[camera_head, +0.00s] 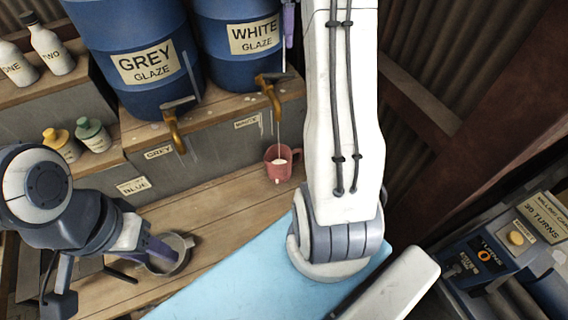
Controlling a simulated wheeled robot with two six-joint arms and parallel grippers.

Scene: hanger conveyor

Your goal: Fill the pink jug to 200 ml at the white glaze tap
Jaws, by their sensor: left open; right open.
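The pink jug (270,169) stands upright on the wooden bench below the white glaze tap (273,96). A thin white stream falls from the tap into the jug, and white liquid shows inside. The level marks cannot be read. The tap sits low on the blue drum labelled WHITE GLAZE (236,30). A purple finger of my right gripper (288,25) shows above the tap, apart from the jug; the rest is hidden behind my white arm. My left gripper (158,248) is open at a grey metal pot (181,243), left of the jug; whether it touches is unclear.
A blue GREY GLAZE drum (128,50) with its own tap (175,131) stands to the left. Several bottles (50,48) line the left shelves. A light blue mat (225,285) lies in front. A control box (500,250) is at the right. Bare bench lies between pot and jug.

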